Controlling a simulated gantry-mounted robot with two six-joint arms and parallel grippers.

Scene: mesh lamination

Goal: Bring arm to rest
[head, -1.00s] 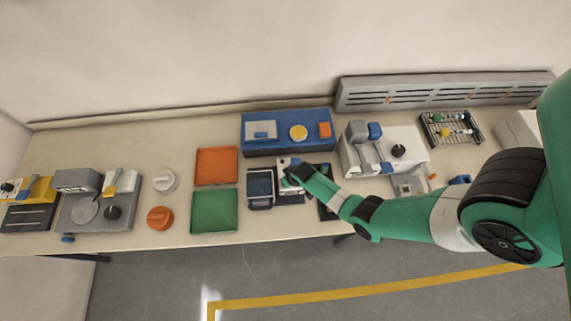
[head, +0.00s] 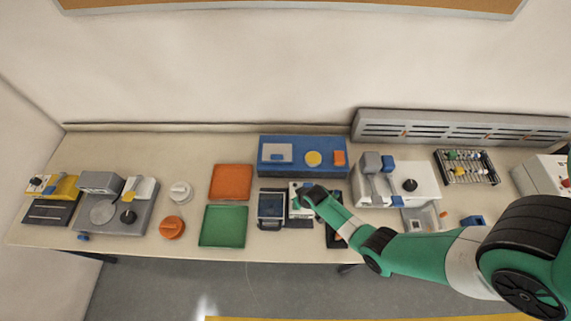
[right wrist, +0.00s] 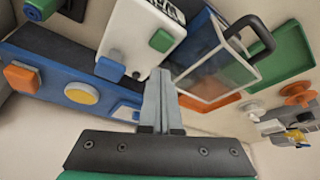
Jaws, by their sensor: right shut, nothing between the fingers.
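My right arm comes in from the right in the head view. Its end is over a small white device (head: 294,211) in the middle of the bench. The fingertips are hidden under the wrist in that view. In the right wrist view my right gripper (right wrist: 160,82) has its two grey fingers together, with nothing between them. The white device (right wrist: 133,38), with a green button and a blue button, is just beyond and left of the fingertips. I cannot tell the exact gap. My left gripper is in neither view.
A blue panel (head: 290,168) lies behind my wrist. A framed clear-lidded box (head: 271,205), green tray (head: 222,226) and orange tray (head: 231,182) are to the left. A white machine with levers (head: 424,179) and a vial rack (head: 466,167) are to the right. Bare bench shows at the back left.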

